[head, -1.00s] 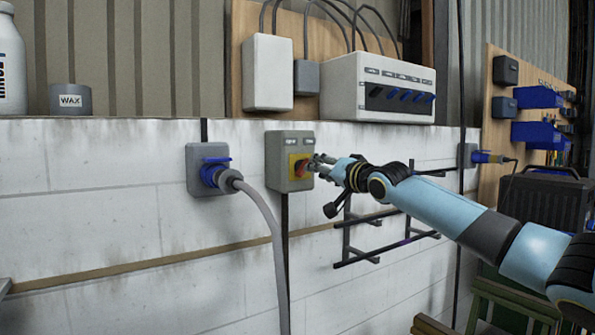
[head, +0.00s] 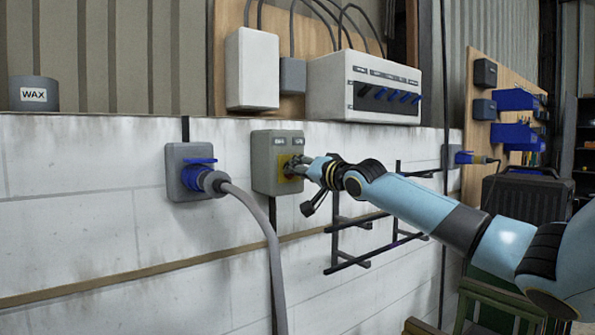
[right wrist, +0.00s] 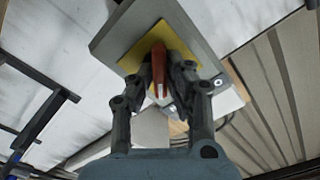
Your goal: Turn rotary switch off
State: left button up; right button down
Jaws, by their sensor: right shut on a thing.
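The rotary switch is a grey box (head: 266,168) on the white block wall, with a yellow plate (head: 284,161) on its front. In the right wrist view the yellow plate (right wrist: 180,32) carries a red handle (right wrist: 158,65). My right gripper (head: 292,168) is at the plate and hides most of the handle in the head view. In the right wrist view its fingers (right wrist: 160,75) stand on both sides of the red handle, shut on it. The handle's exact angle is hard to read. My left gripper is not in view.
A blue socket with a plug (head: 203,178) and thick grey cable (head: 255,225) is left of the switch. Black rails (head: 350,240) stand below my right arm. A white breaker box (head: 340,85) is above. A WAX tin (head: 34,93) stands on the ledge.

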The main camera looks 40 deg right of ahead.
aim_at(289, 131)
pick_arm(q)
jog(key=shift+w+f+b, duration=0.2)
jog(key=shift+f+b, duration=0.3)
jog(key=shift+b, duration=0.05)
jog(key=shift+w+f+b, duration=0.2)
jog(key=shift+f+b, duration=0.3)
pick_arm(e)
jog(key=n, duration=1.5)
jog(key=shift+f+n, duration=0.1)
jog(key=shift+n, duration=0.3)
jog(key=c, duration=1.3)
grip_release()
jog(key=shift+c, duration=0.2)
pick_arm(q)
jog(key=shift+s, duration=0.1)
pick_arm(e)
notch_tip(289, 131, up, 10)
jog(key=shift+f, duration=0.15)
jog(key=shift+w+r, duration=0.1)
jog(key=shift+r, duration=0.1)
